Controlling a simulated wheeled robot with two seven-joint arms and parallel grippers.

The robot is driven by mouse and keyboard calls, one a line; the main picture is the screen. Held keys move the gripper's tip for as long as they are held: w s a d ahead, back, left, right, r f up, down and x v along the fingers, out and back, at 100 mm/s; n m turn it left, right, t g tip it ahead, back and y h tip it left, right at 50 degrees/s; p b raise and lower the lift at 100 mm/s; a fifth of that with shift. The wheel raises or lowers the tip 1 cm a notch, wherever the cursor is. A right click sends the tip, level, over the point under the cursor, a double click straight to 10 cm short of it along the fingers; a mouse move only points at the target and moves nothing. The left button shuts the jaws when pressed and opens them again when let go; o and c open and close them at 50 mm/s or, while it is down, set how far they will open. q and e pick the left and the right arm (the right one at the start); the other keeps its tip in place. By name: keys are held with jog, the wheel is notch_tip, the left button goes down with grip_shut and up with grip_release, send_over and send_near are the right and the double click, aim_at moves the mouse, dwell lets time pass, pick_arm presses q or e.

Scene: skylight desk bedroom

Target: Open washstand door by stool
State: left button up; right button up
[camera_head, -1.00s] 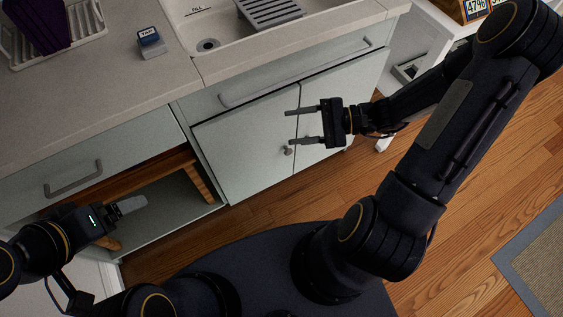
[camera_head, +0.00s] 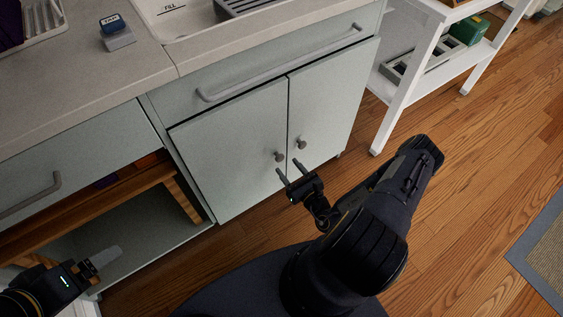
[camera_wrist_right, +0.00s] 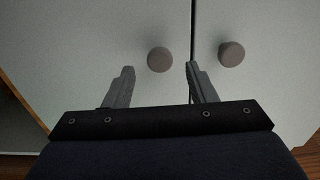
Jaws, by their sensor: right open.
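The pale green washstand has two shut doors: the left door (camera_head: 228,150), on the side of the wooden stool (camera_head: 120,195), and the right door (camera_head: 335,100). Each has a round knob near the middle seam: the left knob (camera_head: 280,156) and the right knob (camera_head: 301,143). My right gripper (camera_head: 288,167) is open and empty just in front of the knobs. In the right wrist view, the left knob (camera_wrist_right: 159,59) appears between the fingertips, beyond them, and the right knob (camera_wrist_right: 231,53) lies outside the right finger. My left gripper (camera_head: 98,262) is low at the left; its finger gap is unclear.
A drawer with a long bar handle (camera_head: 280,66) is above the doors. A white shelf cart (camera_head: 400,105) stands right of the washstand. Wood floor (camera_head: 460,200) is clear at the right.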

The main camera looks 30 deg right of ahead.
aim_at(281, 159)
jog(key=shift+w+a+b, duration=0.2)
jog(key=shift+w+b, duration=0.1)
jog(key=shift+w, duration=1.85)
grip_shut()
